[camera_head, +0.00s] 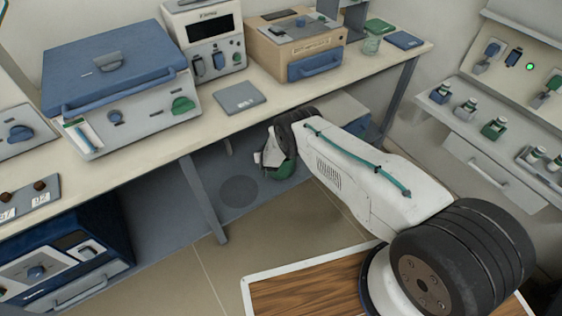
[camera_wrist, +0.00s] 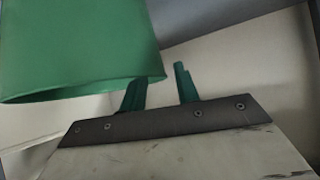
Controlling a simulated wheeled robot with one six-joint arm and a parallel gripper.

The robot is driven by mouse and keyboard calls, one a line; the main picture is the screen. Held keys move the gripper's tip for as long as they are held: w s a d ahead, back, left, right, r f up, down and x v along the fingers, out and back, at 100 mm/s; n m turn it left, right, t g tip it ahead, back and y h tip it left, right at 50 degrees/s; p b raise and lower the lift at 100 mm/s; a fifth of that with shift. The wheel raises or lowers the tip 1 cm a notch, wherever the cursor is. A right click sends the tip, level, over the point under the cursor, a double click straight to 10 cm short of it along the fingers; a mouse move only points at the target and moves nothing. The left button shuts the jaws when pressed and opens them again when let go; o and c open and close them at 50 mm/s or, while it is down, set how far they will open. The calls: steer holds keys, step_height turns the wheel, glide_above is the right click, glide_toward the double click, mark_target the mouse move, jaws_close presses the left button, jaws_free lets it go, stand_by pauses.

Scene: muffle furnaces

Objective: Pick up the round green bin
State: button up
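The round green bin (camera_wrist: 80,45) fills the upper left of the wrist view, with its lower edge slanting across the picture. In the head view a small part of the green bin (camera_head: 281,172) shows under the bench, mostly hidden behind my arm. My gripper (camera_wrist: 162,82) has two green fingers standing apart. The bin overlaps the tip of the left finger and its edge reaches partly into the gap. The right finger is clear of it. I cannot tell whether a finger touches the bin.
A long bench (camera_head: 160,150) stands above the bin, with a bench leg (camera_head: 205,200) to the left. A blue furnace (camera_head: 65,260) sits low at left. A grey box (camera_head: 340,110) is under the bench behind my arm. A wood-topped surface (camera_head: 310,290) lies in front.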

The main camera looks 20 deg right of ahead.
steer(key=shift+x, duration=1.3)
steer(key=shift+d, duration=0.1)
steer(key=shift+c, duration=0.3)
jaws_close()
steer(key=shift+s, duration=0.1)
